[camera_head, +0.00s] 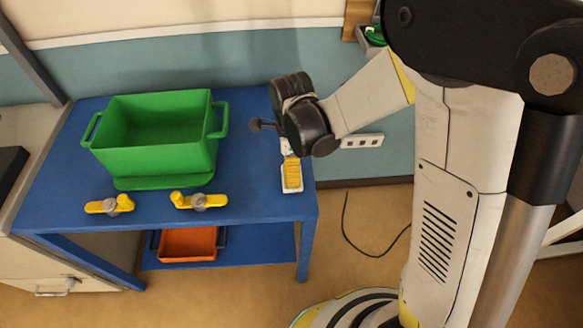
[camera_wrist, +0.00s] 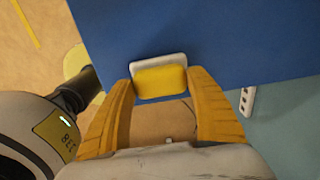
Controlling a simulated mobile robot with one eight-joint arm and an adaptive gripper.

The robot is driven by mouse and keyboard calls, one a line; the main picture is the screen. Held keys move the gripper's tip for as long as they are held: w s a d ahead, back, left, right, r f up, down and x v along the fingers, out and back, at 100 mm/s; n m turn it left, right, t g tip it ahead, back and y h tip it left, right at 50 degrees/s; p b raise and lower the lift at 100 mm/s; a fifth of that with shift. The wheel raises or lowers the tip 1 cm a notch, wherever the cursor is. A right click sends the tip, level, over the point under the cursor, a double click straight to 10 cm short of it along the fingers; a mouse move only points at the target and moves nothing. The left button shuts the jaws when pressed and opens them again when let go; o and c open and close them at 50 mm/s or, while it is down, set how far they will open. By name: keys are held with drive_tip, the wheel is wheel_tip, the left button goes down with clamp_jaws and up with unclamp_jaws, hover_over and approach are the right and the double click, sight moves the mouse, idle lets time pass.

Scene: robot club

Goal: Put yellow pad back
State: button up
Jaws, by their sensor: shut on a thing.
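The yellow pad (camera_wrist: 161,81) sits between the two ridged yellow fingertips of my gripper (camera_wrist: 160,88) in the wrist view. My gripper is shut on it. A white rim (camera_wrist: 158,60), seemingly of a holder or backing, shows along the pad's far side. In the head view my gripper (camera_head: 291,175) points down at the right end of the blue table (camera_head: 248,200). A white edge (camera_head: 291,190) shows beneath it there. The fingers hide most of the pad in that view, and I cannot tell whether the pad touches the table.
A large green bin (camera_head: 155,160) stands on the table to the left. Two yellow-and-grey clamp-like parts (camera_head: 109,205) (camera_head: 198,201) lie in front of it. An orange bin (camera_head: 188,244) is on the lower shelf. A white power strip (camera_head: 362,141) is on the wall behind.

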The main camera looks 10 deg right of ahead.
drive_tip(key=shift+f, duration=0.2)
drive_tip(key=o, duration=1)
drive_tip(key=shift+r, duration=0.1)
drive_tip(key=shift+o, duration=0.2)
wheel_tip(320, 180, up, 12)
drive_tip(key=p, duration=0.5)
drive_tip(key=s+d+r+n+t, duration=0.7)
drive_tip(key=s+d+r+n, duration=0.3)
drive_tip(key=n, duration=0.8)
drive_tip(key=shift+s+d+r, duration=0.4)
drive_tip(key=shift+d+r, duration=0.45)
drive_tip(key=shift+d, duration=0.9)
